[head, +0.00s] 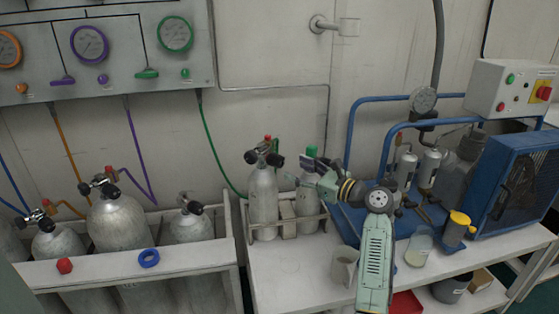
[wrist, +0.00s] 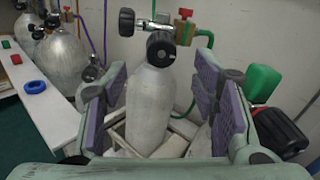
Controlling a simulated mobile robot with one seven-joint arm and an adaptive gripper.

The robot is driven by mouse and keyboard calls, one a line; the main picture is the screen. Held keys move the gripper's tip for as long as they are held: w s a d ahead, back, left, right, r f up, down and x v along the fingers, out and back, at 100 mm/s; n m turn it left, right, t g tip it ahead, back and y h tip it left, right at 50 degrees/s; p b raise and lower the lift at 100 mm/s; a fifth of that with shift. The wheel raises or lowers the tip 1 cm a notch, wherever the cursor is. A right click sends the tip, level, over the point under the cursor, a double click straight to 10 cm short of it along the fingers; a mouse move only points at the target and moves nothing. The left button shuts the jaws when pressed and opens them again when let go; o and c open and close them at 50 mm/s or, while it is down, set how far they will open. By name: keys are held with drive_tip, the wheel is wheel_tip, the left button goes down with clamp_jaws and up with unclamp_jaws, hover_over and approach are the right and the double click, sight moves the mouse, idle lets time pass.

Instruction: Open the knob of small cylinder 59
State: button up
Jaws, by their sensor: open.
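A small grey cylinder (head: 263,195) stands upright at the left of a low rack on the white bench. Its valve (head: 265,157) has black knobs. In the wrist view the cylinder (wrist: 150,105) stands between and beyond my finger pads, with one black knob (wrist: 160,48) facing me and another black knob (wrist: 126,22) to the left. A second small cylinder (head: 308,218) with a green top stands at the rack's right, partly behind my gripper. No number 59 is readable on either. My gripper (head: 303,169) is open and empty, its purple pads (wrist: 226,110) apart. I see no contact with the knobs.
A green hose (head: 215,155) runs down to the left cylinder's valve. Large cylinders (head: 118,222) stand in a white rack at left. A mug (head: 343,266) stands below my arm. The blue compressor frame (head: 352,140) is at right. The wall is close behind the cylinders.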

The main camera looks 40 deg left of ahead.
sight(281, 163)
drive_tip(key=a, duration=0.3)
drive_tip(key=a+p, duration=0.1)
drive_tip(key=a, duration=0.3)
drive_tip(key=shift+w+a, duration=0.2)
drive_tip(key=shift+a, duration=0.1)
drive_tip(key=shift+c, duration=0.3)
drive_tip(key=c, duration=1.1)
